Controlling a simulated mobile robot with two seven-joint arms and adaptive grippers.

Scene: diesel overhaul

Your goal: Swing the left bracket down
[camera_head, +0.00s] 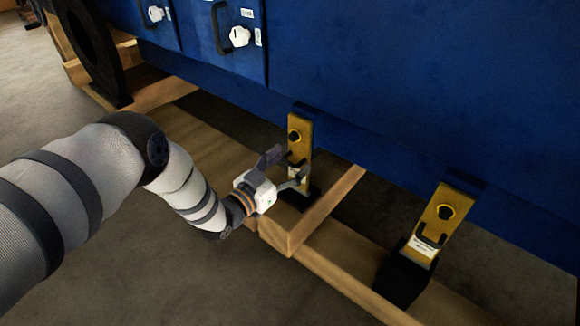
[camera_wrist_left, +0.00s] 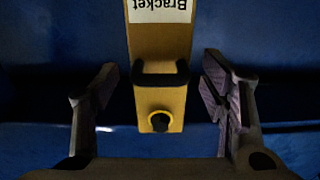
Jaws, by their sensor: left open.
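The left bracket (camera_head: 299,128) is a yellow plate standing upright against the lower edge of the blue machine, with a black fitting at its foot. In the left wrist view the bracket (camera_wrist_left: 160,55) shows upside down, with a white label, a black handle and a dark knob in a yellow ring. My left gripper (camera_head: 287,167) is open in front of the bracket's lower part. Its fingers stand apart on either side of the bracket in the wrist view (camera_wrist_left: 165,95), with gaps on both sides. My right gripper is out of view.
A second yellow bracket (camera_head: 437,219) leans at the right on a black foot. Wooden beams (camera_head: 310,215) run under the blue machine (camera_head: 420,90). A black wheel-like ring (camera_head: 85,45) stands at the upper left. Bare floor lies at the lower left.

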